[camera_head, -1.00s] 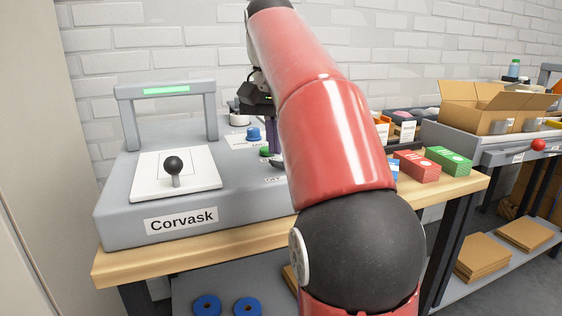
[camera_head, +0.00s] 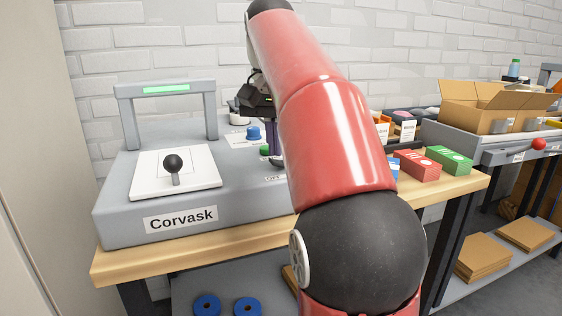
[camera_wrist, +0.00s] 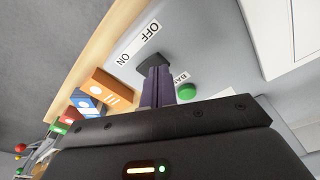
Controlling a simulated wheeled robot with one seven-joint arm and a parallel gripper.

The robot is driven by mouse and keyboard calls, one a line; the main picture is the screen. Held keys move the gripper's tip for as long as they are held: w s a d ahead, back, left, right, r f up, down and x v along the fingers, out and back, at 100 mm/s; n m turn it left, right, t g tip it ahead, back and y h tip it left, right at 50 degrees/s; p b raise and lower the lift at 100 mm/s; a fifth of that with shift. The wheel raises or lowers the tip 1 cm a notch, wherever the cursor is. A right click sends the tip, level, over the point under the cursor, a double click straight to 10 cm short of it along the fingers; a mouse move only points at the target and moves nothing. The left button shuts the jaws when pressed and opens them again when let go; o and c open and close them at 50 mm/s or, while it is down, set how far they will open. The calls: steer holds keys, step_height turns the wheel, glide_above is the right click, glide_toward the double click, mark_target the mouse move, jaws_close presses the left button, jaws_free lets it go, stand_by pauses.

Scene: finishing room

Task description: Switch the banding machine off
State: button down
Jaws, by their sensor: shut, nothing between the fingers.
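The banding machine (camera_head: 200,220) is a grey housing labelled Corvask, with an arch whose strip (camera_head: 166,88) glows green. A dark switch (camera_wrist: 148,62) sits beside a white label (camera_wrist: 139,44) reading OFF and ON in the wrist view. My gripper (camera_wrist: 156,70) is shut and empty, its purple fingers pointing down at the switch. The fingertips overlap the switch in the picture; I cannot tell whether they touch it. In the head view my red arm hides most of this area. Which way the switch is set is not clear.
A green button (camera_wrist: 187,92) sits close beside my fingers. The machine also carries a black-knobbed lever (camera_head: 173,165) and a blue knob (camera_head: 253,133). Orange, red, blue and green boxes stand to the right, with the green box (camera_head: 449,160) outermost. An open carton (camera_head: 470,120) stands farther right.

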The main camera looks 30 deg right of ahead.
steer(key=shift+f+b, duration=0.4)
steer(key=shift+f, duration=0.2)
steer(key=shift+s, duration=0.1)
stand_by(0.5)
